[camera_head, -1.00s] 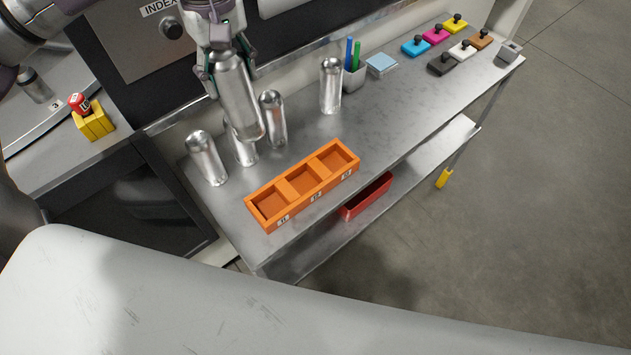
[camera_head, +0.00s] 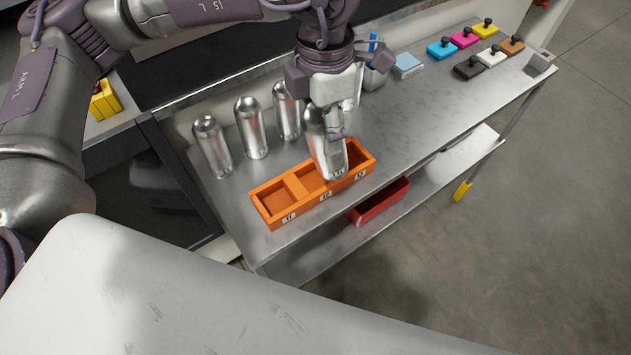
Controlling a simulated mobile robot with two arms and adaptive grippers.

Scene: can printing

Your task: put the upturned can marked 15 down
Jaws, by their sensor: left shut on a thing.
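My left gripper (camera_head: 333,125) is shut on a silver can (camera_head: 326,157) with a small dark mark near its lower end that seems to read 15. The can is nearly upright, slightly tilted in the picture. Its lower end overlaps the orange tray (camera_head: 284,224) around its middle and right compartments. I cannot tell whether the can touches the tray or hangs just above it. The left compartment is empty; the can and gripper partly hide the other two. My right gripper is not in view.
Another is mostly hidden behind the gripper. A red bin (camera_head: 380,203) sits on the lower shelf.

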